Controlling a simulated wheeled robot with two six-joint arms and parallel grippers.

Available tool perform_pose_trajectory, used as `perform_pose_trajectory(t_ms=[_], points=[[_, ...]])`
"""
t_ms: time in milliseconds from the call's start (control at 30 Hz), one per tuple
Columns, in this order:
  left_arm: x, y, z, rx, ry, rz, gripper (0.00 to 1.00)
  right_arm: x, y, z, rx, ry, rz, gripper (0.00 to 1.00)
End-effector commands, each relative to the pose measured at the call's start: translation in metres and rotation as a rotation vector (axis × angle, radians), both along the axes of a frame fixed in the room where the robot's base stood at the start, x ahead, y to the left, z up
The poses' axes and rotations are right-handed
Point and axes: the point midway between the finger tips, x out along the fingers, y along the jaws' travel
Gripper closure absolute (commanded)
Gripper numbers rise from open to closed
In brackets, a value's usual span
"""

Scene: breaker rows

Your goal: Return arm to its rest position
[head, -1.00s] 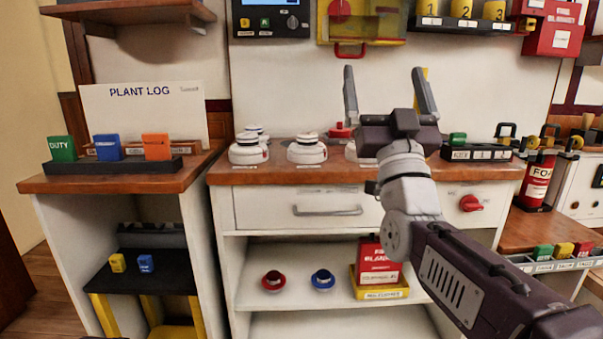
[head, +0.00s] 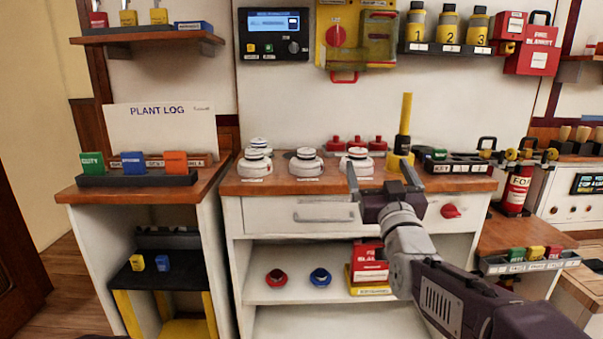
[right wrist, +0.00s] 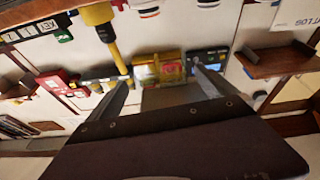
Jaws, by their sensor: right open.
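My right arm comes in from the lower right of the head view. Its gripper (head: 381,184) is open and empty, its two fingers pointing up in front of the right half of the wooden counter (head: 270,186). The right wrist view also shows the open fingers (right wrist: 163,90) with nothing between them. In the head view the gripper overlaps the cabinet front and the counter edge; I cannot tell how far it stands from them. My left gripper is not in view.
White round detectors (head: 306,163) stand on the counter, with a yellow post (head: 405,125) behind the gripper. A red knob (head: 450,211) sits on the cabinet front. A fire extinguisher (head: 517,188) stands at right. Red and blue rings (head: 320,278) lie on the shelf below.

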Motion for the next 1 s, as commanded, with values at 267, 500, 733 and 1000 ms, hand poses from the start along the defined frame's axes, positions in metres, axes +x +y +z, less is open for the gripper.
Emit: perform_pose_trajectory(t_ms=[267,500,733,1000], points=[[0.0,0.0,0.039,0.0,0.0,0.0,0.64,-0.023,-0.012,-0.195,0.005,0.687,0.002,0.04],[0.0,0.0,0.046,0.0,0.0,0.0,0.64,-0.141,-0.016,-0.342,0.039,1.288,-0.009,0.04],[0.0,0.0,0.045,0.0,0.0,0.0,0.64,-0.251,-0.017,-0.399,0.066,1.703,-0.034,0.04],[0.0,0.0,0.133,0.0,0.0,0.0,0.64,-0.27,-0.017,-0.312,0.087,1.785,-0.052,0.04]])
